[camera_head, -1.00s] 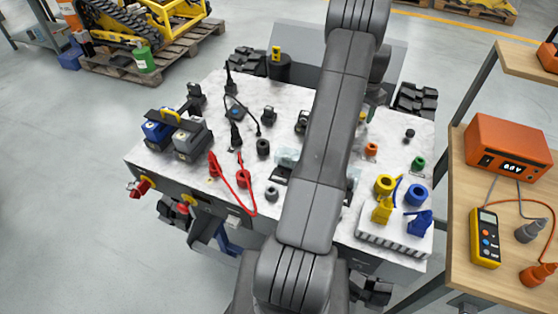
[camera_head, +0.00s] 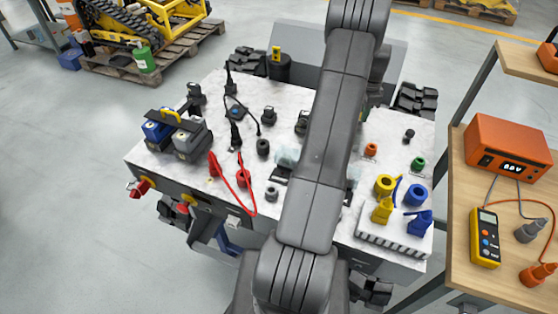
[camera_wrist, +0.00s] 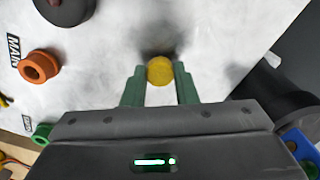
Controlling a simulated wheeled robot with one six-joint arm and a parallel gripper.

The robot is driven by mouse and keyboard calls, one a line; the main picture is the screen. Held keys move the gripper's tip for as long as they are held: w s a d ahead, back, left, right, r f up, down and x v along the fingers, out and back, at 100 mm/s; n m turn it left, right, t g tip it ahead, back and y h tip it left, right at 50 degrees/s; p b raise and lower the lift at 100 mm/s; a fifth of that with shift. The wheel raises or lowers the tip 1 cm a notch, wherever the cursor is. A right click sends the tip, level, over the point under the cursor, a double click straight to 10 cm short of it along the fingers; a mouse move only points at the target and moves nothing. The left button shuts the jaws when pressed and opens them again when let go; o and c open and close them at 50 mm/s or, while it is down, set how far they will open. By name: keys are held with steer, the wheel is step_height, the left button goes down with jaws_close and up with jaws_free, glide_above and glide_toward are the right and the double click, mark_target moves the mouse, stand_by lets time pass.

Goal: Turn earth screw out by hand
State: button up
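In the wrist view, a round yellow screw head (camera_wrist: 160,71) sits between the two green fingers of my gripper (camera_wrist: 160,80). The fingers lie against it on both sides, so my gripper appears shut on it. A soft dark shadow falls on the pale top just beyond it. I cannot tell whether the screw is still in its hole. In the head view, my arm hides my gripper and the screw.
An orange ring (camera_wrist: 40,66) beside a "MAIN" label, a green ring (camera_wrist: 42,133) and a dark round part (camera_wrist: 65,8) stand nearby. In the head view, a white tray (camera_head: 392,242) with yellow and blue parts is at the carrier's front right. Red cables (camera_head: 232,187) lie left of my arm.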

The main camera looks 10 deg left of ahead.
steer(key=shift+c, duration=0.9)
steer(key=n, duration=0.9)
steer(key=shift+n, duration=0.4)
steer(key=n, duration=0.2)
steer(key=shift+n, duration=0.4)
steer(key=n, duration=0.6)
steer(key=shift+n, duration=0.5)
